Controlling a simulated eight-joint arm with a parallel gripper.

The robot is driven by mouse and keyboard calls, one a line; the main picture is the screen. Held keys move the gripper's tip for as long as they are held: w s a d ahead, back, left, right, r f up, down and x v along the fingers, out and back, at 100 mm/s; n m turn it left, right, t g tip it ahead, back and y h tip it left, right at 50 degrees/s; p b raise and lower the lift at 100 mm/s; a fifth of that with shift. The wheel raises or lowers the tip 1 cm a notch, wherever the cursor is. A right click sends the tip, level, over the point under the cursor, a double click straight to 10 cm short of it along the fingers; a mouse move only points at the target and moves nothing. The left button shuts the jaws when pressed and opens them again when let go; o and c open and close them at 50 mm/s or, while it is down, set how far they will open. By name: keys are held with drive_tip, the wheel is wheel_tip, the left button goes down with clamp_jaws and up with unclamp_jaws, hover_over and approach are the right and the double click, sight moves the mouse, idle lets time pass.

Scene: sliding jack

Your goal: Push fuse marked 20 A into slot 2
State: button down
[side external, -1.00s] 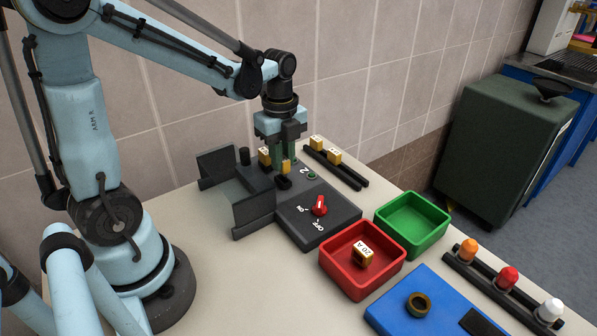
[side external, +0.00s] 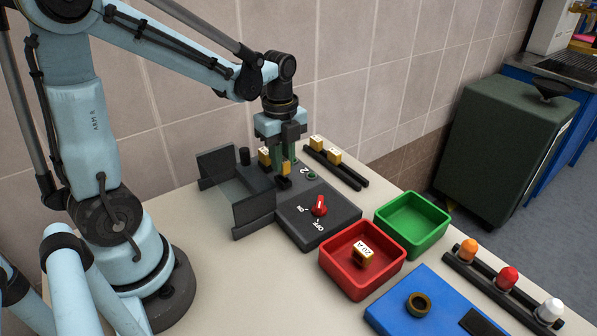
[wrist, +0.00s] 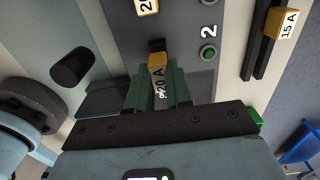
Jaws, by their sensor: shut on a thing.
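My gripper (side external: 285,160) points down over the dark fuse panel (side external: 293,205) and is shut on a yellow fuse (side external: 286,168). The wrist view shows this fuse (wrist: 157,66) between the green fingers, with a "20 A" label. A black slot piece (wrist: 156,44) shows at the fuse's far end; I cannot tell how deep the fuse sits in it. The numeral 2 (wrist: 208,30) and a round green button or lamp (wrist: 208,53) are beside it. Another yellow fuse (side external: 264,156) sits on the panel to the left; its label is partly cut off in the wrist view (wrist: 147,5).
A red switch (side external: 319,205) and an upright cover (side external: 253,208) flank the work. A rail (side external: 350,178) behind carries two fuses, one marked 15 A (wrist: 283,23). A red tray (side external: 337,277) holds a 20 A fuse (side external: 362,252); a green tray (side external: 440,243) is empty.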

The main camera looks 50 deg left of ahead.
drive_tip(key=shift+f, duration=0.95)
drive_tip(key=shift+r, duration=0.2)
drive_tip(key=shift+r, duration=0.65)
drive_tip(key=shift+f, duration=0.8)
idle(0.8)
drive_tip(key=c, duration=0.9)
unclamp_jaws()
drive_tip(key=shift+c, duration=0.2)
wheel_tip(320, 180, up, 12)
